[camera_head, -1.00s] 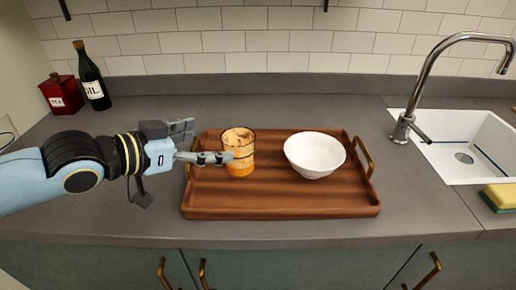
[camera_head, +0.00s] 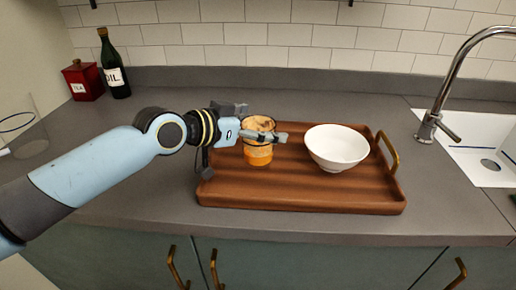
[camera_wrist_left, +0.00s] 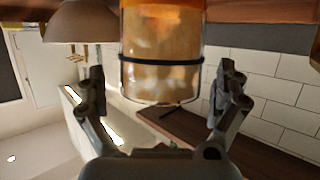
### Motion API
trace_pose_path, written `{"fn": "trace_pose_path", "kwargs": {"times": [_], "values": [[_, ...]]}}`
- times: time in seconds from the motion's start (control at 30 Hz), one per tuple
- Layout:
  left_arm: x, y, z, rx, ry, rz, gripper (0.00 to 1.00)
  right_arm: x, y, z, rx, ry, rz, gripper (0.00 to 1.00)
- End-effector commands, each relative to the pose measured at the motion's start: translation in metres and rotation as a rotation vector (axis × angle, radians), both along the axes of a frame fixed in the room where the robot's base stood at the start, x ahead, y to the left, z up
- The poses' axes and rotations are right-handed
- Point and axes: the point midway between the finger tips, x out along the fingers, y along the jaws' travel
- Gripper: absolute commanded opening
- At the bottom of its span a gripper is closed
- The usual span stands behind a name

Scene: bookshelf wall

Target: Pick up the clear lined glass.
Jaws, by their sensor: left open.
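A clear glass with dark lines around it and an orange filling (camera_head: 259,156) stands upright on the left part of the wooden tray (camera_head: 300,198). My left gripper (camera_head: 264,122) is at the glass's upper part, with one finger crossing in front of it. In the left wrist view the glass (camera_wrist_left: 160,50) appears upside down between the two open fingers of the left gripper (camera_wrist_left: 162,72), with visible gaps on both sides. The far finger is partly hidden in the head view. My right gripper is not in view.
A white bowl (camera_head: 336,148) stands on the tray right of the glass. An oil bottle (camera_head: 114,68) and red tea tin (camera_head: 84,82) stand at the back left. A transparent blue-ringed object (camera_head: 20,130) shows at the left edge. The sink (camera_head: 480,140) is at right.

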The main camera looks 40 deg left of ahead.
Motion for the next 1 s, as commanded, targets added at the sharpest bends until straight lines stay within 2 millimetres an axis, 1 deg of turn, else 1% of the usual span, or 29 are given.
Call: {"fn": "trace_pose_path", "kwargs": {"times": [0.03,0.2,0.7,1.0], "values": [[0.0,0.0,0.0,0.0,0.0,0.0,0.99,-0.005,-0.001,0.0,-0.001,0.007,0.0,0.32],[0.0,0.0,0.0,0.0,0.0,0.0,0.76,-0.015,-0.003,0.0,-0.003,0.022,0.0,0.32],[0.0,0.0,0.0,0.0,0.0,0.0,0.12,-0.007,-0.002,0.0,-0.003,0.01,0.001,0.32],[0.0,0.0,0.004,0.0,-0.003,0.0,0.12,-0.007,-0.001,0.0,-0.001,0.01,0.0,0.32]]}}
